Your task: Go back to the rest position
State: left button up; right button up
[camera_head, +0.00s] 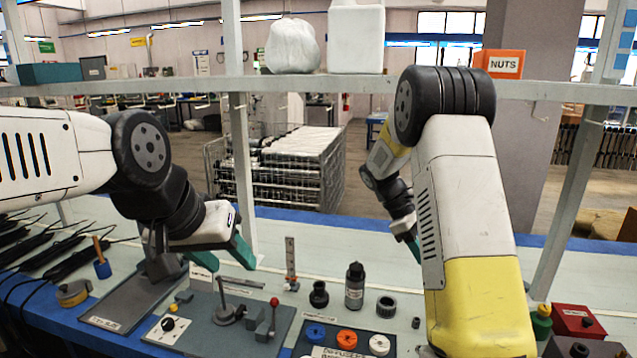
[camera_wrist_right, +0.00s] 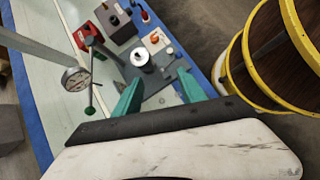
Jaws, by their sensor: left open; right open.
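My left gripper (camera_head: 226,258) has teal fingers spread apart and hangs over the left part of the bench, above the grey fixture plate (camera_head: 240,335). Nothing shows between its fingers. My right gripper (camera_head: 415,250) is partly hidden behind its own yellow and white arm in the head view. In the right wrist view my right gripper (camera_wrist_right: 160,90) has its two teal fingers apart and nothing between them. No pump tube can be made out for sure.
A black bottle (camera_head: 355,286), a black ring (camera_head: 386,307) and a tray with coloured discs (camera_head: 347,339) stand mid-bench. A shelf (camera_head: 270,84) crosses above. The wrist view shows a dial gauge (camera_wrist_right: 76,80), a red device (camera_wrist_right: 88,35) and yellow-rimmed drums (camera_wrist_right: 275,50).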

jog(key=s+a+r+m+t+y, duration=0.4)
jog(key=s+a+r+m+t, duration=0.1)
jog(key=s, duration=0.6)
jog(key=s+a+r+m+t+y, duration=0.4)
jog(key=s+a+r, duration=0.4)
jog(key=s+r, duration=0.2)
jog(key=shift+s+m+t+y, duration=0.4)
jog(key=shift+m+t, duration=0.1)
jog(key=shift+t, duration=0.1)
